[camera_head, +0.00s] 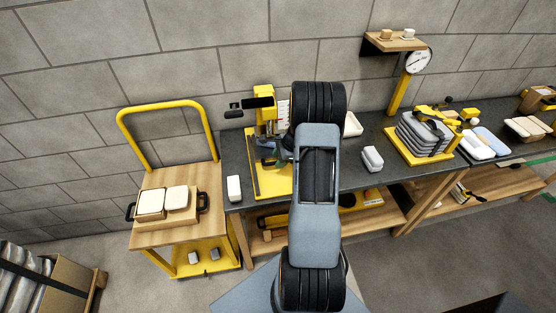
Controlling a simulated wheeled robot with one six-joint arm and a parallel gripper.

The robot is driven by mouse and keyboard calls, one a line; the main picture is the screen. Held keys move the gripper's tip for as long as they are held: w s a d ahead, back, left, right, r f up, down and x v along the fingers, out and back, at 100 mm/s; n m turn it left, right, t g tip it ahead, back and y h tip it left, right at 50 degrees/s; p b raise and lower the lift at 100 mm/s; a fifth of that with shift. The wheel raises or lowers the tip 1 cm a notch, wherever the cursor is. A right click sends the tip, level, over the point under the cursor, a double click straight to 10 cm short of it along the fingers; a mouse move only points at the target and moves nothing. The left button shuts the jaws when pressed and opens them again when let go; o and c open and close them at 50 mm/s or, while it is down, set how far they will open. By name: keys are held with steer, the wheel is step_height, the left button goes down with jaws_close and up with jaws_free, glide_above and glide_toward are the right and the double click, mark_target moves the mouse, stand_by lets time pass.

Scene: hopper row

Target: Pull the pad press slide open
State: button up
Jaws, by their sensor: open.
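A yellow machine that looks like the pad press (265,107) stands at the left part of the dark bench, with a yellow base plate (272,187) and black parts at its top. My arm covers its right side, so I cannot make out the slide or how far it is open. My gripper (272,157) is low in front of the machine's column, over the base plate, and mostly hidden by my arm. It looks empty. I cannot tell whether it touches the machine.
A white block (234,188) lies left of the base plate, another (372,158) right of my arm. A yellow cart (150,236) stands at the left. A yellow stand of grey pads (399,146) and a dial gauge (418,61) are at the right.

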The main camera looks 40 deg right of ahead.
steer(key=shift+w+a+f, duration=0.2)
steer(key=shift+f, duration=0.35)
jaws_close()
